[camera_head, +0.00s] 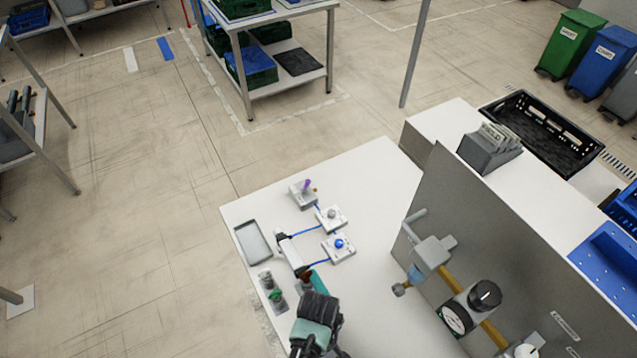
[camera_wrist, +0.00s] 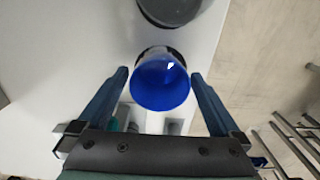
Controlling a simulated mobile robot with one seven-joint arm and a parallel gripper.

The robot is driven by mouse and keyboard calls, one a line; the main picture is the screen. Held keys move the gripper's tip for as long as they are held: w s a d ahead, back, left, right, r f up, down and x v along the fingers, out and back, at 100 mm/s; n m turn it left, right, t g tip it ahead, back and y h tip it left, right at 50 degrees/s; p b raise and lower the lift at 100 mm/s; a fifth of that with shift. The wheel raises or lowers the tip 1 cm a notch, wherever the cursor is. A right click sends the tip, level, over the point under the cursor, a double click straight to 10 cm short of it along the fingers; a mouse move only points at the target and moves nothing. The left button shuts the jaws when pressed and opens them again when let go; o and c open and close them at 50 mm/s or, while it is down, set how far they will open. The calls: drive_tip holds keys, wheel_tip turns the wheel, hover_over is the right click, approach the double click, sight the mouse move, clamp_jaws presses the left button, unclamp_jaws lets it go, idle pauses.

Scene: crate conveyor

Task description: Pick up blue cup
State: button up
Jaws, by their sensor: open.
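The blue cup (camera_wrist: 160,82) shows in the middle of the wrist view, with its rounded, shiny blue surface facing the camera. My gripper (camera_wrist: 160,75) is open, with one finger on each side of the cup. A gap seems to show at the left finger; I cannot tell whether the right finger touches. In the head view my gripper's dark and teal body (camera_head: 315,322) is at the bottom, over the white table's front edge. I cannot make out the blue cup there.
In the wrist view a dark grey cup (camera_wrist: 170,8) is just beyond the blue cup. In the head view a grey tray (camera_head: 252,241) and white stations with a blue knob (camera_head: 340,244) are on the table. A grey panel (camera_head: 470,220) stands at right.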

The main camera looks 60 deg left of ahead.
drive_tip(key=shift+f, duration=0.4)
drive_tip(key=c, duration=1.2)
drive_tip(key=shift+r, duration=0.1)
wheel_tip(320, 180, up, 10)
drive_tip(key=shift+f+b, duration=0.1)
drive_tip(key=shift+b, duration=0.35)
drive_tip(key=shift+s, duration=0.1)
